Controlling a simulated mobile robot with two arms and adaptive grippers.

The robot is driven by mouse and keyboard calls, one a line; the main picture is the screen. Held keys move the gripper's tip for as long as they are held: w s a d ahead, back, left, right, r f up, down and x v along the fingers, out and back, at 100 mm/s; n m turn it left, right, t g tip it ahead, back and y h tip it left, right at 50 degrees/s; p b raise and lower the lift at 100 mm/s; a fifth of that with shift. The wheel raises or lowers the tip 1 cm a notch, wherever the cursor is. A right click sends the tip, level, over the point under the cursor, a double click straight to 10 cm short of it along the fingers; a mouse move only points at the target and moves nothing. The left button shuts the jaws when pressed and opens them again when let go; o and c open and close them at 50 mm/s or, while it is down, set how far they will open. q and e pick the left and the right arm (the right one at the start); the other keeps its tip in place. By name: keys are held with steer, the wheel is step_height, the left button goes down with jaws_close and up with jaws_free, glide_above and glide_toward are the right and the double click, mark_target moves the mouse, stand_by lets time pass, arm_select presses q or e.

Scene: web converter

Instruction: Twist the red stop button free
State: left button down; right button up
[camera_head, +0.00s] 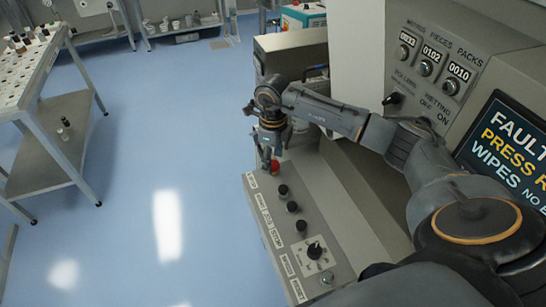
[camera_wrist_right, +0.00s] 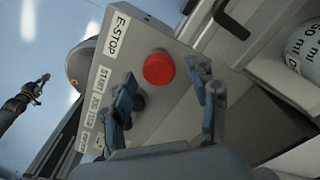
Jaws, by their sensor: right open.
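The red stop button (camera_head: 274,167) sits at the far end of the sloped control panel (camera_head: 335,262), partly hidden by my right gripper (camera_head: 267,158). In the right wrist view the round red button (camera_wrist_right: 158,69) is beside the E-STOP label (camera_wrist_right: 117,36). My right gripper (camera_wrist_right: 170,86) is open, with its two fingers apart and the button showing between and just beyond the tips. I see no contact with the button. What looks like my left gripper (camera_wrist_right: 38,86) shows at the left of the wrist view, away from the panel; its jaws are too small to read.
Black knobs (camera_head: 292,206) and a rotary selector (camera_head: 315,251) line the panel near the button. A screen (camera_head: 510,150) shows a fault message. A white labelled container (camera_wrist_right: 303,45) stands near the panel. A table (camera_head: 30,75) stands left; blue floor (camera_head: 140,150) between is clear.

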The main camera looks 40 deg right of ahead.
steer(key=shift+f, duration=0.45)
arm_select(q)
steer(key=shift+a+r, duration=0.1)
arm_select(e)
steer(key=shift+a, duration=0.1)
arm_select(q)
steer(key=shift+a, duration=0.2)
arm_select(e)
steer(key=shift+c, duration=0.3)
